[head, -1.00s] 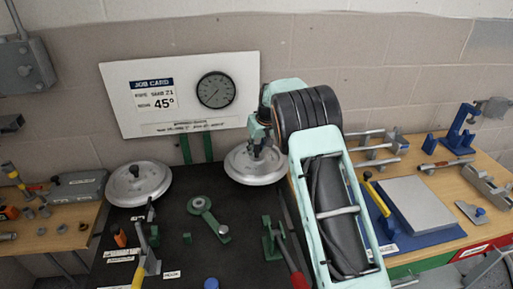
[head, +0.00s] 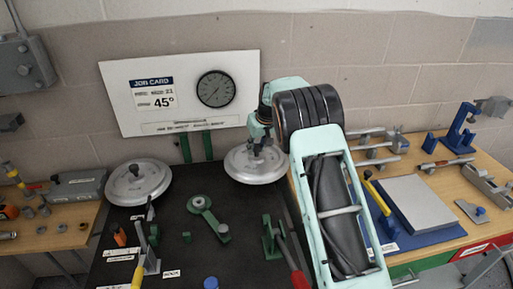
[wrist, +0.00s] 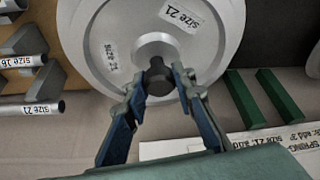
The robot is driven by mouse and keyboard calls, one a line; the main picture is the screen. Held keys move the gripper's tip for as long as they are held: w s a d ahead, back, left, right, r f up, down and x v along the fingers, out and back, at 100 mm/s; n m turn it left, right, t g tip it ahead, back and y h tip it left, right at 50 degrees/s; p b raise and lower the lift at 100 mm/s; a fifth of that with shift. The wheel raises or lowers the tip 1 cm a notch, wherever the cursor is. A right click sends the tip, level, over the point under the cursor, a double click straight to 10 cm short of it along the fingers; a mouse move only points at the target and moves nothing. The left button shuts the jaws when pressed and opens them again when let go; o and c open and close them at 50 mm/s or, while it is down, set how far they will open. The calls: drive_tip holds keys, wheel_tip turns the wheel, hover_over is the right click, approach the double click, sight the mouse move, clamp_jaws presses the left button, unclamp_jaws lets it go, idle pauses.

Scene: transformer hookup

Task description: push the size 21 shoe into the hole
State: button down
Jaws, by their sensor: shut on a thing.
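The size 21 shoe (head: 240,175) is a grey metal disc with a raised hub and a dark knob. In the wrist view the shoe (wrist: 110,30) fills the top centre and carries two "SIZE 21" labels. My gripper (wrist: 158,86) is shut on the dark knob (wrist: 160,70) at its hub. In the head view my gripper (head: 260,145) is above the shoe, at the back of the dark bench top. I cannot see the hole, nor tell whether the shoe touches anything beneath.
A similar disc (head: 125,190) with a dark knob lies to the left. A green lever part (head: 208,215) and red-handled tool (head: 298,278) are in front. The job card board (head: 190,95) stands behind. In the wrist view, labelled rods (wrist: 35,108) are at left and green posts (wrist: 245,98) at right.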

drive_tip(key=shift+w+f+b, duration=0.1)
drive_tip(key=shift+f+b, duration=1.1)
drive_tip(key=shift+f, duration=0.25)
drive_tip(key=c, duration=1.7)
unclamp_jaws()
drive_tip(key=shift+o, duration=0.9)
drive_tip(key=shift+f, duration=0.1)
drive_tip(key=shift+r+p, duration=1.35)
drive_tip(key=shift+r, duration=1.25)
